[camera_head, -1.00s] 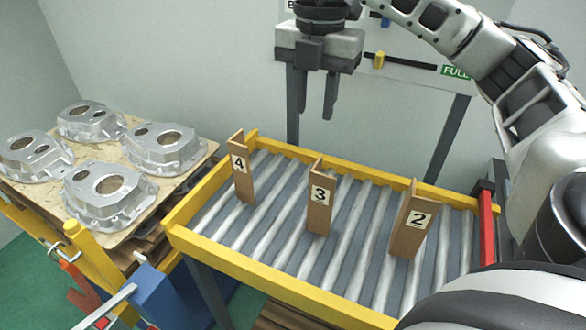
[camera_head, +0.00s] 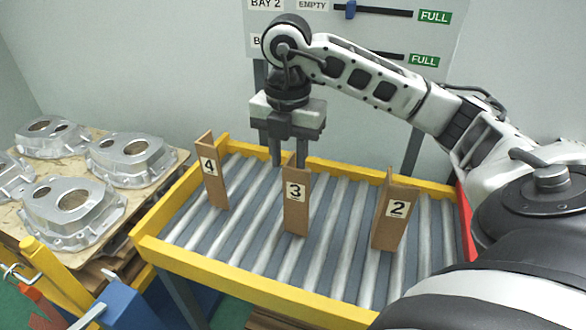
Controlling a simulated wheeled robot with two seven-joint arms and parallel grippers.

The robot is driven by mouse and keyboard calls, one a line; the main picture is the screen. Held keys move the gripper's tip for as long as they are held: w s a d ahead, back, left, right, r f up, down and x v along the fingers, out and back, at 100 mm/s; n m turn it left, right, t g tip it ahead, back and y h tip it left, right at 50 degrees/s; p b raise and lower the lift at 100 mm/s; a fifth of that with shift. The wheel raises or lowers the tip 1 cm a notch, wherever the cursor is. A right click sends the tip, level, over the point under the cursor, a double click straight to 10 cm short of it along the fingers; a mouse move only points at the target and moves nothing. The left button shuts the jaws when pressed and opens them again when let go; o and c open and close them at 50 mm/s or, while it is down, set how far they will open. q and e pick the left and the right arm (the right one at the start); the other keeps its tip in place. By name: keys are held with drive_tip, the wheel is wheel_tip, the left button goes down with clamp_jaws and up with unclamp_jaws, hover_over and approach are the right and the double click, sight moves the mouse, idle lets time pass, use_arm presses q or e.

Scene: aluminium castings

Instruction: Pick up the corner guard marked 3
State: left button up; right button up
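The corner guard marked 3 (camera_head: 296,215) is a brown angled cardboard piece standing upright on the roller conveyor (camera_head: 258,236), between the guard marked 4 (camera_head: 213,189) on the left and the guard marked 2 (camera_head: 390,228) on the right. My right gripper (camera_head: 289,163) is open and points down, with its two fingers apart. Its fingertips are at the top edge of guard 3, slightly to the left in the picture. I cannot tell whether they touch it. My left gripper is not in view.
The conveyor has a yellow frame (camera_head: 222,285). Several aluminium castings (camera_head: 75,212) sit on a wooden pallet (camera_head: 112,232) at the left. A board with sliders (camera_head: 351,10) stands behind. Bare rollers separate the guards.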

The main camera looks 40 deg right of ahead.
sight(300, 196)
drive_tip(key=shift+f, duration=1.5)
clamp_jaws()
drive_tip(key=shift+r, duration=0.15)
